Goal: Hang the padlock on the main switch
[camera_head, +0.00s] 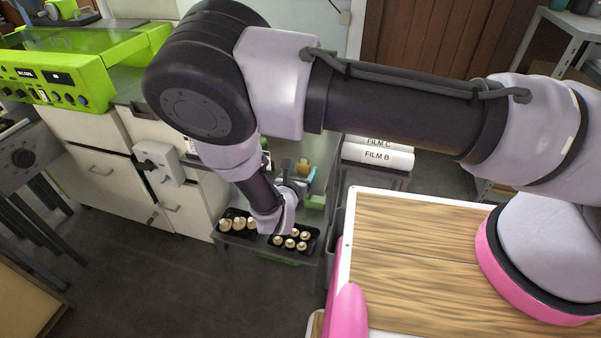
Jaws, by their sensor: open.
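A light grey box with a black handle (160,163), which looks like the main switch, is on the front of the white cabinets left of my arm. My gripper (303,184) is small and partly hidden by my wrist, over the grey cart. It is open, to the right of the switch and apart from it. A small yellow thing (302,168) shows just behind my gripper. It may be the padlock, but it is too small to tell. No padlock is clearly visible on the switch.
Black trays of mushrooms (292,240) sit on the grey cart below my gripper. White film rolls (378,157) lie on a rack to its right. A lime-green machine (60,75) stands at the left. A wooden-topped surface (420,255) fills the right foreground. Floor is clear before the cabinets.

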